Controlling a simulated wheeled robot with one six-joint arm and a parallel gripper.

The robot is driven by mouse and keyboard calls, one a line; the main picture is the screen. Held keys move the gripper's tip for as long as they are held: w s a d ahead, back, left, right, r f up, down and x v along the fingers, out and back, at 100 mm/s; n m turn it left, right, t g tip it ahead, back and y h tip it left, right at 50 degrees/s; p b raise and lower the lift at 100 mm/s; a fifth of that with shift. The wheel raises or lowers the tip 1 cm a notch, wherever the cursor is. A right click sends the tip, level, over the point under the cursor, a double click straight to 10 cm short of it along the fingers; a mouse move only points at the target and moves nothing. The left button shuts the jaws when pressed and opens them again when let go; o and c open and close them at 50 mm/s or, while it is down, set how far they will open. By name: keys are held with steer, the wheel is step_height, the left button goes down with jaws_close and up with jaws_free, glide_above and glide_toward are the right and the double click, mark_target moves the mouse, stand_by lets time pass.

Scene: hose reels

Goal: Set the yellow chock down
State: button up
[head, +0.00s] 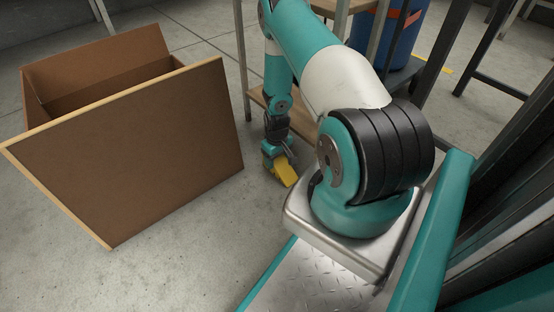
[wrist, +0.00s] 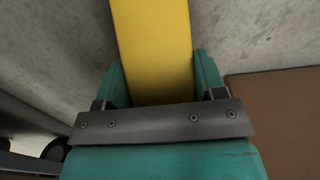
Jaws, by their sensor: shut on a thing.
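The yellow chock (head: 285,172) is in my gripper (head: 274,158), which hangs low over the concrete floor in the head view. In the wrist view the chock (wrist: 156,45) runs up from between the two teal fingers of the gripper (wrist: 158,80), which are shut on it. The chock's far end leaves the top of the wrist view. I cannot tell whether the chock touches the floor.
A wooden shelf rack (head: 262,97) is just behind the gripper. A blue barrel (head: 402,35) stands at the back right.

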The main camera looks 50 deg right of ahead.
step_height(320, 180, up, 20)
steer(key=p, duration=1.1)
steer(key=w+a+r+n+p, duration=0.1)
steer(key=w+a+r+p, duration=0.25)
steer(key=a+r, duration=0.9)
steer(key=w+a+r+n+p, duration=0.2)
steer(key=a+r+p, duration=0.3)
steer(key=a+r, duration=0.75)
step_height(320, 180, up, 29)
steer(key=s+d+p, duration=0.1)
steer(key=s+p, duration=0.1)
steer(key=p, duration=3.5)
steer(key=shift+d, duration=0.15)
steer(key=shift+p, duration=0.3)
